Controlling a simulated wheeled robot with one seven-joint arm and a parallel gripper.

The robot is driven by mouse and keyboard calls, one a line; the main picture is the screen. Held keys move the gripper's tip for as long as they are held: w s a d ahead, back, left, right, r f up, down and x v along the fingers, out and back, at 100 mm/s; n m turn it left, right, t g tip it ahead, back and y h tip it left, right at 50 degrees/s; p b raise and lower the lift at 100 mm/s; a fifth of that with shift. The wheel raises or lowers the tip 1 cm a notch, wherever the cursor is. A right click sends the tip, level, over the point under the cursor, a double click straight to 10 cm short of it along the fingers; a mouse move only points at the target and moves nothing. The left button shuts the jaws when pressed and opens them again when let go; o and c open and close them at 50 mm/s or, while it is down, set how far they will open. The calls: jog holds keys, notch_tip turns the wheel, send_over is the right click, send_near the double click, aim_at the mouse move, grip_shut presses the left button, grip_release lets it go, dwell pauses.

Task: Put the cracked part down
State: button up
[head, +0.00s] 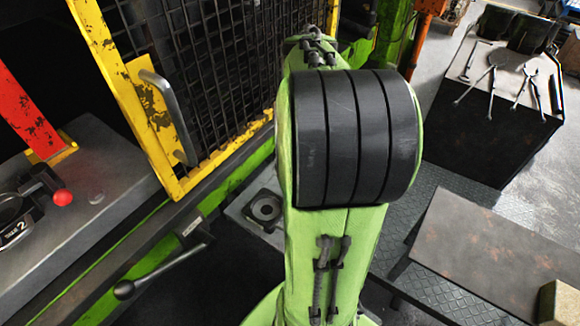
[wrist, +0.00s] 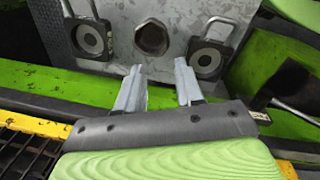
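In the wrist view my gripper (wrist: 158,68) has its two pale fingers apart, with nothing seen between them. Beyond the fingertips is a grey metal plate (wrist: 185,15). A brown, roughly six-sided shape (wrist: 151,38) is in its middle; I cannot tell if it is a part or a recess. A round fitting with a handle loop stands on each side, left (wrist: 90,39) and right (wrist: 208,59). I cannot make out a crack on anything. In the head view my green arm hides my gripper.
A yellow-framed mesh guard (head: 148,105) with a grey handle stands left of my arm. A black-knobbed lever (head: 165,271) juts out below it. A brown-topped bench (head: 490,245) is at right, and a dark tool table (head: 480,125) stands behind it.

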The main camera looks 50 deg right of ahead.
jog(key=s+a+r+m+t, duration=0.1)
jog(key=s+a+m+t, duration=0.1)
jog(key=a, duration=1)
jog(key=s+a+r+m+t+y, duration=0.1)
jog(key=s+a+m+t, duration=0.1)
jog(key=a, duration=0.9)
jog(key=shift+s+a+r+m+t, duration=0.3)
jog(key=shift+a+r+m+t, duration=0.1)
jog(key=shift+m+t, duration=0.1)
jog(key=shift+s, duration=0.15)
